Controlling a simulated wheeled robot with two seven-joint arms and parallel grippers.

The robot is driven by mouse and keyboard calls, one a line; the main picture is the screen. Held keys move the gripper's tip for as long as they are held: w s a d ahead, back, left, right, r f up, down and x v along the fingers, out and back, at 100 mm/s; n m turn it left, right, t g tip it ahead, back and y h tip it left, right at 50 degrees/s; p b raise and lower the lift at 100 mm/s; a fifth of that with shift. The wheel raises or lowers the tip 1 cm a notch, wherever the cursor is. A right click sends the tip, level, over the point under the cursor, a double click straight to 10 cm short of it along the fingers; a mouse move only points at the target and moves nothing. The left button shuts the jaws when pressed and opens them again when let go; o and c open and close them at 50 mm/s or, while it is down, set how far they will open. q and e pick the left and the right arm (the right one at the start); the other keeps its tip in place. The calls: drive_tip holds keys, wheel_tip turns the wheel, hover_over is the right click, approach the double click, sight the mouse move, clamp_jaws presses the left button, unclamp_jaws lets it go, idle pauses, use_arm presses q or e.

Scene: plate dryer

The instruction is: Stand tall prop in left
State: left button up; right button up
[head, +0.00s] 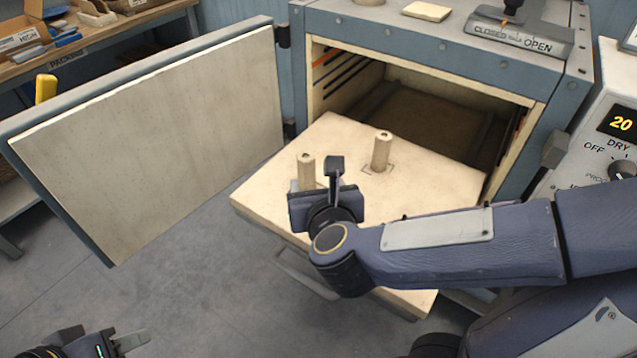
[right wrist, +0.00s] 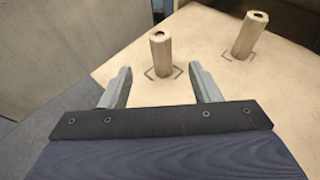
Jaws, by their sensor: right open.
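Two pale cylindrical props stand upright on a cream plate (head: 265,200) that sticks out of the dryer's opening. The left prop (head: 306,164) also shows in the right wrist view (right wrist: 161,52), inside corner marks. The right prop (head: 381,152) stands further in, also inside corner marks (right wrist: 249,36). I cannot tell which prop is taller. My right gripper (head: 322,178) is open and empty; in the right wrist view its fingers (right wrist: 160,76) point toward the left prop, which appears between and beyond the tips. It hides that prop's base in the head view. My left gripper (head: 100,343) is at the bottom left, partly cut off.
The dryer door (head: 150,135) is swung open to the left. The dryer cavity (head: 420,115) behind the plate is dark and open. A control panel (head: 615,140) reading 20 is at the right. A shelf with boxes (head: 95,40) is at the back left.

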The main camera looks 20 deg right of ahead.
drive_tip(key=s+r+n+y, duration=0.35)
drive_tip(key=n+y, duration=0.45)
drive_tip(key=n, duration=1)
drive_tip(key=s+d+f+n+g+h, duration=0.1)
drive_tip(key=s+d+f+n+g, duration=0.2)
drive_tip(key=s+n, duration=0.3)
drive_tip(key=s+d+f+n+g+h, duration=0.1)
drive_tip(key=s+d+f+n+g, duration=0.3)
drive_tip(key=s+n, duration=0.3)
drive_tip(key=f+n, duration=0.1)
drive_tip(key=n, duration=0.3)
drive_tip(key=shift+d+f+n+g+h, duration=0.2)
drive_tip(key=shift+n+g+h, duration=0.1)
drive_tip(key=shift+n+g, duration=0.1)
